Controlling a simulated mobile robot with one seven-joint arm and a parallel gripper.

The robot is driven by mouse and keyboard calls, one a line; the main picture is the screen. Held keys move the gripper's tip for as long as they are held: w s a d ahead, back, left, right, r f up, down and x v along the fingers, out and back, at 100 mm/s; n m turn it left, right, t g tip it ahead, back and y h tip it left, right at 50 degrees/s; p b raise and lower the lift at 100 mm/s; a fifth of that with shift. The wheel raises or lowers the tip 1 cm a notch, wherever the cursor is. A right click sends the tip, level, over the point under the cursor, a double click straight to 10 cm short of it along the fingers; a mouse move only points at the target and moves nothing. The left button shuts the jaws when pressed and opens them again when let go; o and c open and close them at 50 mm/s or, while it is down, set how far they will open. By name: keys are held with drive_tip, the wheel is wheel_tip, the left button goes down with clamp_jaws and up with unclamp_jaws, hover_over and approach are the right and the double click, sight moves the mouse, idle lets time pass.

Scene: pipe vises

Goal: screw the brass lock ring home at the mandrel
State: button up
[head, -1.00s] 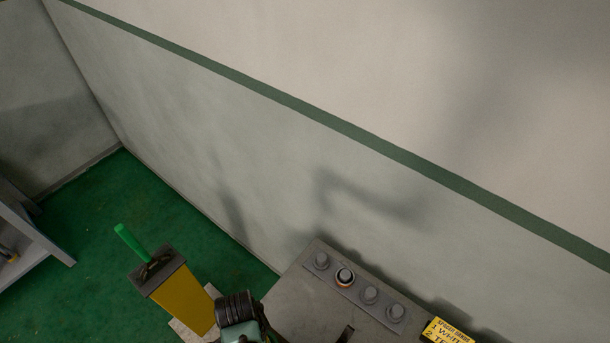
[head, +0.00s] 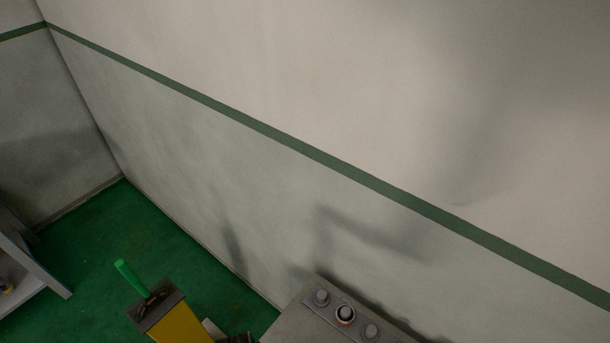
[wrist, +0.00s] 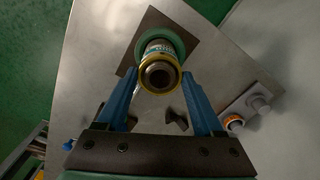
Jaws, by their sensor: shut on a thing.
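In the wrist view the brass lock ring (wrist: 146,85) is a gold band around the near end of the mandrel (wrist: 158,75), which has a dark hollow end. Ribbed silver bands and a green collar (wrist: 178,43) show behind the ring. My gripper (wrist: 160,74) has its two blue fingers on either side of the ring and is shut on it. How far the ring sits along the thread cannot be told. The head view shows neither the ring nor my gripper.
A yellow block with a green handle (head: 130,277) stands left of the bench. The wall rises close behind.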

drive_tip(key=m, duration=0.5)
drive_tip(key=shift+p, duration=0.4)
drive_tip(key=m, duration=0.5)
drive_tip(key=shift+p, duration=0.35)
drive_tip(key=o, duration=1.3)
